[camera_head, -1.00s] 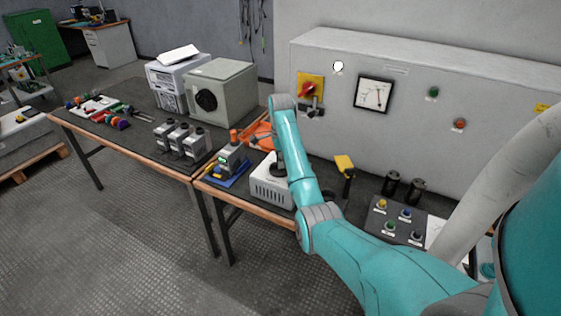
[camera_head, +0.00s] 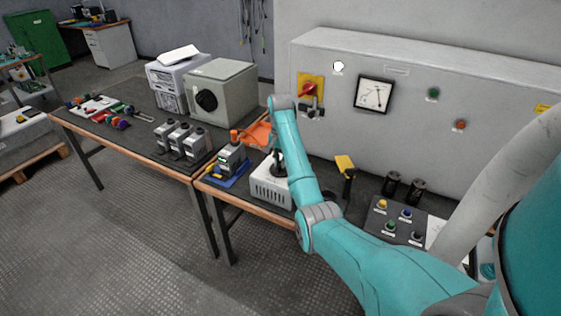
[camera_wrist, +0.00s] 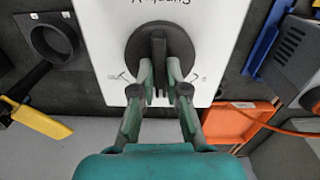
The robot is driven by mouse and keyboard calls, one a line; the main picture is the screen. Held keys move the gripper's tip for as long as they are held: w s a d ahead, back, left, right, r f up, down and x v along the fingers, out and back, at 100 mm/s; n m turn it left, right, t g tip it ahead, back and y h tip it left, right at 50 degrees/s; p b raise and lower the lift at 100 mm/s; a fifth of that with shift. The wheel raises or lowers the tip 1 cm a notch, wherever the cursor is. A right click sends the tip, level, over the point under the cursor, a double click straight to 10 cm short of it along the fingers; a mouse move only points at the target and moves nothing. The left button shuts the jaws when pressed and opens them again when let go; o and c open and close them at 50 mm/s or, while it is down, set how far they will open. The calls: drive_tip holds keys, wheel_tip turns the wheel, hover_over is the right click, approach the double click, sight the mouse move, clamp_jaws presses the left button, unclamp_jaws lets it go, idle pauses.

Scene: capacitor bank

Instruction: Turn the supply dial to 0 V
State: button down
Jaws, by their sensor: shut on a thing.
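The supply dial is a round black knob with a raised grip bar (camera_wrist: 159,52), on the white face of a box (camera_wrist: 95,25) in the wrist view. The bar points nearly straight up and down in that view. My gripper (camera_wrist: 159,72) is shut on the bar, with one green-and-dark finger at each side. Small marks flank the knob's lower edge at left and right; the right one looks like a 0. In the head view the white vented box (camera_head: 270,192) stands at the bench's front edge, and my arm and gripper partly hide its top.
An orange tray (camera_wrist: 236,123) with a cable lies beside the box. A blue mat with a grey device (camera_head: 231,160) is to the left. A yellow-headed tool (camera_head: 344,162) stands to the right, before the grey panel (camera_head: 420,70).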

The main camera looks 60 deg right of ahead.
drive_tip(key=n, duration=0.5)
drive_tip(key=shift+w+n, duration=0.1)
drive_tip(key=shift+n, duration=0.2)
drive_tip(key=n, duration=0.5)
drive_tip(key=shift+n, duration=0.3)
drive_tip(key=c, duration=1.2)
unclamp_jaws()
